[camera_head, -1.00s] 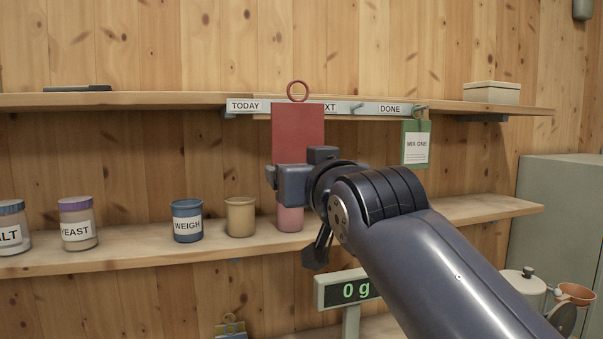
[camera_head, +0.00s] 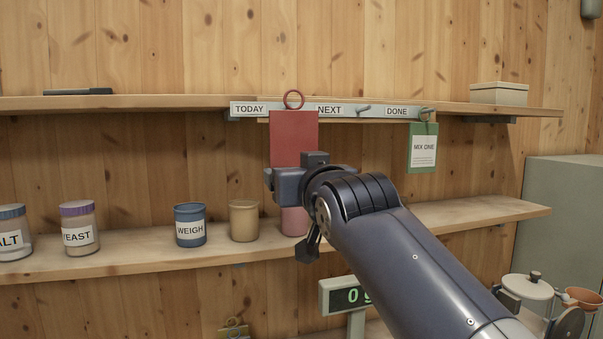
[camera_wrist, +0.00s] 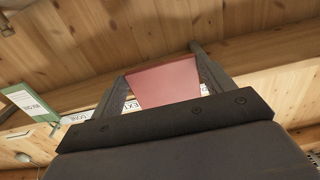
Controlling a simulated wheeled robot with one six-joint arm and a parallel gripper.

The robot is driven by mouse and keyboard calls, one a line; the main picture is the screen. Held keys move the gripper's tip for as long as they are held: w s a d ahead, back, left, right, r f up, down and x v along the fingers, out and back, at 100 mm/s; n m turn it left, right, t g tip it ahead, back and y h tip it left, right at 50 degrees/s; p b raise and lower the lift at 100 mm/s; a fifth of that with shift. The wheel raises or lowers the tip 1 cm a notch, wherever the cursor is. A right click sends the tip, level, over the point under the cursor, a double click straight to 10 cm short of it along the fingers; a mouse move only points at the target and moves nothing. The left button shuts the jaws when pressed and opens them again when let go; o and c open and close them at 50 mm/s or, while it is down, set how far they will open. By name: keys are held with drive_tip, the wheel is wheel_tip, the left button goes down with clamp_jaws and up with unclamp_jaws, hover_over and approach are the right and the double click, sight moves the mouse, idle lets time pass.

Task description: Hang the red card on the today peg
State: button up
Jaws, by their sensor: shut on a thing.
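The card also shows between the fingers in the wrist view (camera_wrist: 165,84). The peg rail (camera_head: 268,108) has labels TODAY, NEXT and DONE. The TODAY peg is not clearly seen. A green MIX ONE card (camera_head: 423,147) hangs at the DONE peg (camera_head: 427,112).
The upper shelf (camera_head: 170,102) carries the rail on its front edge and a pale box (camera_head: 499,94). The lower shelf (camera_head: 130,260) holds several jars, including YEAST (camera_head: 79,228) and WEIGH (camera_head: 190,225). A scale display (camera_head: 341,296) is below. A grey cabinet (camera_head: 565,215) stands right.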

drive_tip(key=f+x, duration=0.1)
drive_tip(key=x, duration=0.5)
drive_tip(key=shift+f+p, duration=0.15)
drive_tip(key=shift+p, duration=0.25)
drive_tip(key=shift+w, duration=0.15)
idle(0.7)
drive_tip(key=o, duration=1.1)
drive_tip(key=b+v, duration=0.3)
drive_tip(key=v, duration=0.8)
drive_tip(key=shift+w+a, duration=0.1)
drive_tip(key=shift+w, duration=0.05)
